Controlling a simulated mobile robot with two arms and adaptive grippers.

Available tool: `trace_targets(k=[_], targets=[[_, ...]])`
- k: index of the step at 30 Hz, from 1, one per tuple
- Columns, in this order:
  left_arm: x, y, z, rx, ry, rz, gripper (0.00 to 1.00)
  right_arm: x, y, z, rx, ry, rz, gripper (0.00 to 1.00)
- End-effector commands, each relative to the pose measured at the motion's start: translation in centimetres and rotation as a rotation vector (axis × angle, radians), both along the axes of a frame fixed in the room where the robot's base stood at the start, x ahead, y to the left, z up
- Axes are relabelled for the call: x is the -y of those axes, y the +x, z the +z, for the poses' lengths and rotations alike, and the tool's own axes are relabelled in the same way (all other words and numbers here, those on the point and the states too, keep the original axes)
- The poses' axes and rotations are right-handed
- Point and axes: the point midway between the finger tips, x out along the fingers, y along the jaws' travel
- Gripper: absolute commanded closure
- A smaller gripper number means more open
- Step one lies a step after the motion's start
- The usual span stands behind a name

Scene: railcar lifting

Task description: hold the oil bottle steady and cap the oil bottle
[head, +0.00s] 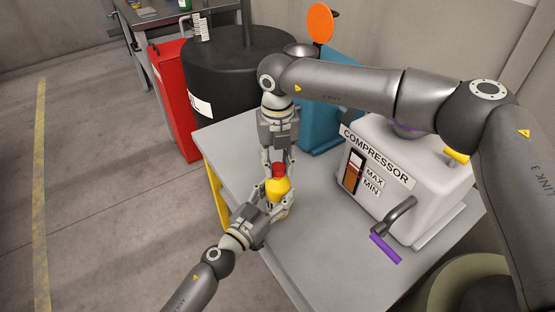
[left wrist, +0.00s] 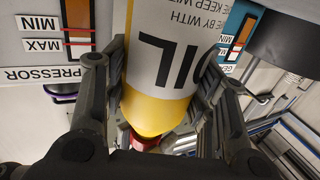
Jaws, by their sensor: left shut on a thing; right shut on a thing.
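The oil bottle (head: 278,189) stands over the grey tabletop near its left edge, with a yellow top. In the left wrist view the oil bottle (left wrist: 165,75) appears upside down, with a white "OIL" label and yellow shoulder. My left gripper (head: 273,201) is shut around the bottle's body; its fingers also flank the bottle in the left wrist view (left wrist: 160,95). The red cap (head: 278,168) is at the bottle's top, and also shows in the left wrist view (left wrist: 147,142). My right gripper (head: 278,166) is shut on the cap from above. I cannot tell whether the cap is seated.
A teal machine (head: 318,130) stands behind. A black drum (head: 225,80) and red cabinet (head: 172,105) are beyond the table.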

Motion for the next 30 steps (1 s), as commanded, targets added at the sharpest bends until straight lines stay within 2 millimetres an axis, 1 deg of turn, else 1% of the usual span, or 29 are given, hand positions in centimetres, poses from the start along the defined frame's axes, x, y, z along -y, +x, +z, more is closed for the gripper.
trace_targets(k=[6, 7, 11, 13, 17, 30], targets=[[0.00, 0.00, -0.01, 0.000, 0.000, 0.000, 0.91, 0.00, -0.02, -0.49, -0.001, 0.000, 0.000, 0.81], [0.00, 0.00, -0.01, 0.000, 0.000, 0.000, 1.00, -0.01, -0.02, -0.48, -0.001, 0.000, 0.000, 0.81], [-0.01, 0.01, -0.01, 0.000, 0.000, 0.000, 1.00, 0.01, -0.02, -0.47, -0.001, 0.000, -0.044, 0.81], [-0.01, 0.01, -0.01, 0.000, 0.000, 0.000, 1.00, 0.05, -0.02, -0.48, -0.001, 0.000, -0.121, 0.81], [-0.01, 0.01, -0.01, 0.000, 0.000, 0.000, 1.00, 0.13, -0.03, -0.49, -0.001, 0.001, -0.346, 0.81], [0.00, 0.00, -0.02, 0.000, 0.000, 0.000, 1.00, 0.34, -0.16, -0.49, -0.001, 0.001, -1.158, 0.81]])
